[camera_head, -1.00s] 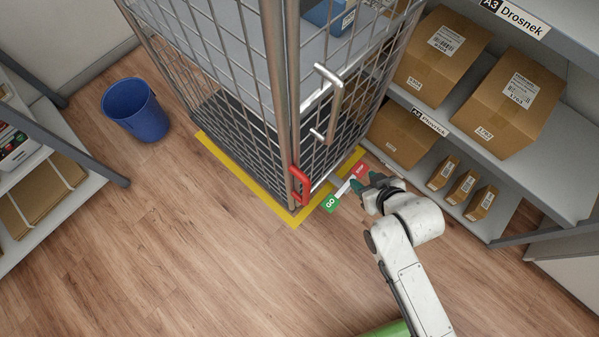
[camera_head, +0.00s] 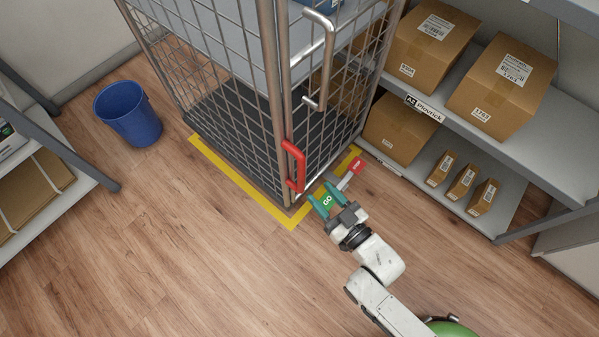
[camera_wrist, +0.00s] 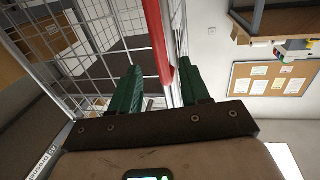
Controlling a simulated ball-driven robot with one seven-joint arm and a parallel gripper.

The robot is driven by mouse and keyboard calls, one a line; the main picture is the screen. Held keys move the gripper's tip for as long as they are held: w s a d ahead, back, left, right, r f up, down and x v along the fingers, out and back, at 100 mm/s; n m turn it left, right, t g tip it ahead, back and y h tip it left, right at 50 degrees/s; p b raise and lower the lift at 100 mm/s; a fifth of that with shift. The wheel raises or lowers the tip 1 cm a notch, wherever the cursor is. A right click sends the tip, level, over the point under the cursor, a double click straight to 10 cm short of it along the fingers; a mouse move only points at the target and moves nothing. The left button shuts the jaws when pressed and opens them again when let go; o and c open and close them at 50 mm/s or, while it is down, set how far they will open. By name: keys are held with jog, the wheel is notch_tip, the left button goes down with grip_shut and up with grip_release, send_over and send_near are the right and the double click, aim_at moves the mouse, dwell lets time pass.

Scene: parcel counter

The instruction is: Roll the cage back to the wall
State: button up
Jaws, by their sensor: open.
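The wire roll cage (camera_head: 222,60) stands upright inside a yellow floor outline (camera_head: 236,182), with blue and grey contents at its top. A red handle (camera_head: 300,165) is on its near corner post, and a metal push handle (camera_head: 322,60) is higher up.
A shelf with cardboard boxes (camera_head: 500,95) stands close on the right of the cage. A blue bin (camera_head: 128,112) stands on the floor at left, near another shelf (camera_head: 60,190). The wooden floor in front is clear.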

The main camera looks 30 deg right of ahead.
aim_at(304, 173)
jog(key=w, duration=0.6)
jog(key=w+a, duration=0.1)
jog(key=w, duration=0.2)
jog(key=shift+b, duration=0.35)
grip_shut()
